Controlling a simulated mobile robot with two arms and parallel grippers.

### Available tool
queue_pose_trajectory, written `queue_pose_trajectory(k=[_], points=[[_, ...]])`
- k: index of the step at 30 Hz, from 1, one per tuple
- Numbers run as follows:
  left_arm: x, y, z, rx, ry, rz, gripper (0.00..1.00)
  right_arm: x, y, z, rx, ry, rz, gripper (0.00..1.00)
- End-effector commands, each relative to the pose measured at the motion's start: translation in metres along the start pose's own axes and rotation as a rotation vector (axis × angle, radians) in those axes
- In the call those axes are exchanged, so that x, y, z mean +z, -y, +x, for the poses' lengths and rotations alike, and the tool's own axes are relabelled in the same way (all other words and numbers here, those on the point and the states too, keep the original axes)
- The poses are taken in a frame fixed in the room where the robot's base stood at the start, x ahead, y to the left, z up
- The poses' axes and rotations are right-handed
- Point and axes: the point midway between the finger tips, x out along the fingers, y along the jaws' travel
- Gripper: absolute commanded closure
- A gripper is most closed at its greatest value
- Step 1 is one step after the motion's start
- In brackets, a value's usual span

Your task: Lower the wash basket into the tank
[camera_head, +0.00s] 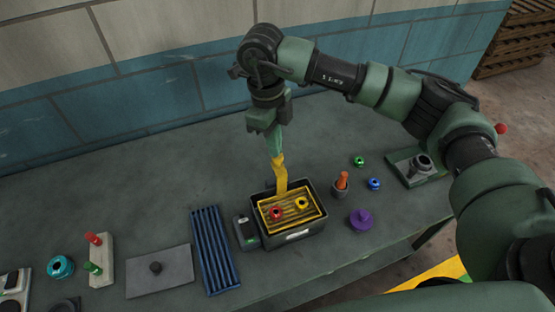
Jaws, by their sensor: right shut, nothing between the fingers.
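The black wash tank (297,237) stands on the grey bench, right of the picture's centre-bottom. The yellow slatted wash basket (289,222) sits inside the tank's opening, its rim near the tank's rim; I cannot tell if it touches the bottom. A red ring part and a yellow ring part lie in the basket. Its yellow upright handle (281,182) rises at the back left. My right gripper (276,150) points down at the handle's top, fingers shut with nothing between them; whether they touch the handle is unclear. My left gripper is not in view.
A dark control box (246,233) adjoins the tank's left side, beside a blue ribbed rack (214,250). An orange-handled tool (342,183) in a cup, a purple knob (361,220) and small green and blue rings lie right. The bench behind the tank is clear up to the wall.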

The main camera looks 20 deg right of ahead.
Motion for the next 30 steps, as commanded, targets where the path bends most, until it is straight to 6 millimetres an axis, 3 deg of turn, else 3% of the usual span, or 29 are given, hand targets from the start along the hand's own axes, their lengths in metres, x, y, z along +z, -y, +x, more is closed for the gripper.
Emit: queue_pose_trajectory(k=[14,28,30], points=[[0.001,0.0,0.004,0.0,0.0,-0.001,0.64,0.0,0.0,0.009,0.001,-0.001,0.0,1.0],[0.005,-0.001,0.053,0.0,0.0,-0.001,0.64,0.005,0.0,0.061,0.0,0.0,0.0,1.0],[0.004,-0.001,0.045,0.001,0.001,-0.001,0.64,0.005,0.0,0.052,0.0,0.0,0.0,1.0]])
